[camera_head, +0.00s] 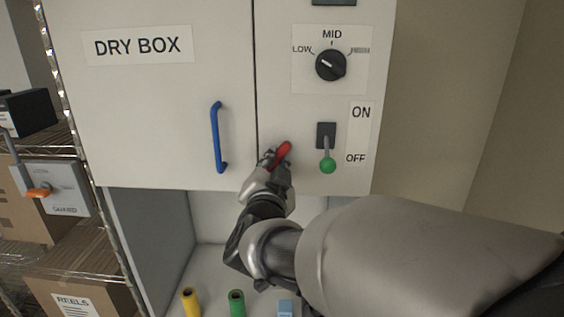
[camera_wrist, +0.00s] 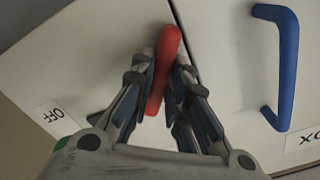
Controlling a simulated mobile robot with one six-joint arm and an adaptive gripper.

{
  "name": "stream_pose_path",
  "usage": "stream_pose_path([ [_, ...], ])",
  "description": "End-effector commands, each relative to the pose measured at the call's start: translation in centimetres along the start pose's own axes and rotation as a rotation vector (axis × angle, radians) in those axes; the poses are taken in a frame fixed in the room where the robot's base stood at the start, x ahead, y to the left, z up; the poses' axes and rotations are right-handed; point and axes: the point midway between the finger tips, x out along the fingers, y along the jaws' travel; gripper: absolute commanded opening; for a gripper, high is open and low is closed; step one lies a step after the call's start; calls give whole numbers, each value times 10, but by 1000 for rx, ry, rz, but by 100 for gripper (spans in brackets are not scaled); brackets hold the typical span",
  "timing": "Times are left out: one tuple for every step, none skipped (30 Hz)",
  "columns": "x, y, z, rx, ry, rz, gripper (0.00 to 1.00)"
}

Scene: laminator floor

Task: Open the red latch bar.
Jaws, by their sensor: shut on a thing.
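The red latch bar (camera_head: 282,154) sits on the front of the white cabinet, right of the door seam and near its lower edge. It stands tilted, its upper end leaning right in the head view. In the wrist view the red bar (camera_wrist: 164,68) runs between the fingers of my gripper (camera_wrist: 163,82). My gripper (camera_head: 274,160) is shut on the bar, with one finger on each side. The bar's lower part is partly hidden by the fingers in the head view.
The DRY BOX door has a blue handle (camera_head: 217,137) left of the bar. A green-knobbed lever (camera_head: 327,164) points down at OFF, right of it. A black dial (camera_head: 331,65) is above. Yellow (camera_head: 191,302) and green (camera_head: 236,302) cylinders stand below. A shelf (camera_head: 30,140) is at left.

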Motion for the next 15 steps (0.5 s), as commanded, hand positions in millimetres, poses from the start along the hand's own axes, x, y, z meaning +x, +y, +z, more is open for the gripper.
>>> stream_pose_path([
  [0,0,-1,-44,-1,0,0],
  [0,-1,-1,-73,-1,0,0],
  [0,-1,-1,-111,0,0,0],
  [0,-1,-1,-139,0,0,0],
  [0,-1,-1,-168,0,0,0],
  [0,-1,-1,-205,0,0,0],
  [0,-1,-1,-233,0,0,0],
  [0,-1,-1,-260,0,0,0],
  [0,-1,-1,-296,0,1,0],
  [0,-1,-1,-321,-1,1,0],
  [0,-1,-1,-346,-1,1,0],
  [0,-1,-1,-379,-1,1,0],
  [0,-1,-1,-403,0,1,0],
  [0,-1,-1,-425,0,0,0],
  [0,-1,-1,-454,0,0,0],
])
